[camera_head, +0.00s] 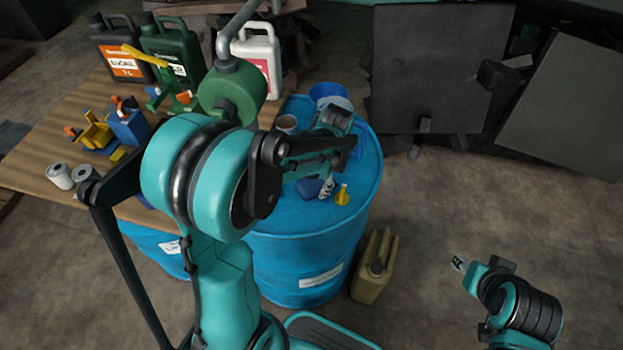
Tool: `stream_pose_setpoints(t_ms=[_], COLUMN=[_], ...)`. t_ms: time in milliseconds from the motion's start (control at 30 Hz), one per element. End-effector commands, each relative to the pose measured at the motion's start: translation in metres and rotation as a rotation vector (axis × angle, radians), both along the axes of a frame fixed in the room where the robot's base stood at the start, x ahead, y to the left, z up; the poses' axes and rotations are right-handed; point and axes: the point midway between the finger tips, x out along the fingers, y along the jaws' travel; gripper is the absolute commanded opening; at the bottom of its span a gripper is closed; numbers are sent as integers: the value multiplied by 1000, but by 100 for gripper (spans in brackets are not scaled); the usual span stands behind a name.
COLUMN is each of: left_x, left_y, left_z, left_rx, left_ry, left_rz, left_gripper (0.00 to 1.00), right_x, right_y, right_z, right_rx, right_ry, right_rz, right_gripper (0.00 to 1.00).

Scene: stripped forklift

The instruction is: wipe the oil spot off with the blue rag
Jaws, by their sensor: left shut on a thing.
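The blue rag (309,187) is a small dark blue bunch low over the top of a blue drum (362,185). My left gripper (326,188) points down at the drum top and is shut on the rag. Whether the rag touches the drum top is hard to tell. I cannot make out the oil spot; my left arm covers much of the drum top. My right gripper (458,263) is at the lower right over the floor, away from the drum. Its fingers are too small to read.
A small yellow item (342,196) stands close beside my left gripper. A blue container (328,93) and a grey can (287,123) are farther back. A wooden table (40,150) with jugs stands left. A tan canister (376,266) is on the floor, with open floor to its right.

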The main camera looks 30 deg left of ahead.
Motion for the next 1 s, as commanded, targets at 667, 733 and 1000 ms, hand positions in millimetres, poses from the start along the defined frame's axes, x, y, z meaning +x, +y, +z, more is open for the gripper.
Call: stream_pose_setpoints(t_ms=[667,733,1000], left_x=[3,1,-3], left_y=[-11,-4,12], left_z=[0,0,0], left_rx=[-1,-1,0], left_ry=[-1,0,0], left_rz=[2,1,-1], left_gripper=[36,36,36], right_x=[0,0,0], right_y=[0,0,0], right_z=[-1,-1,-2], right_rx=[0,0,0], right_ry=[0,0,0], right_rz=[0,0,0], right_gripper=[40,40,40])
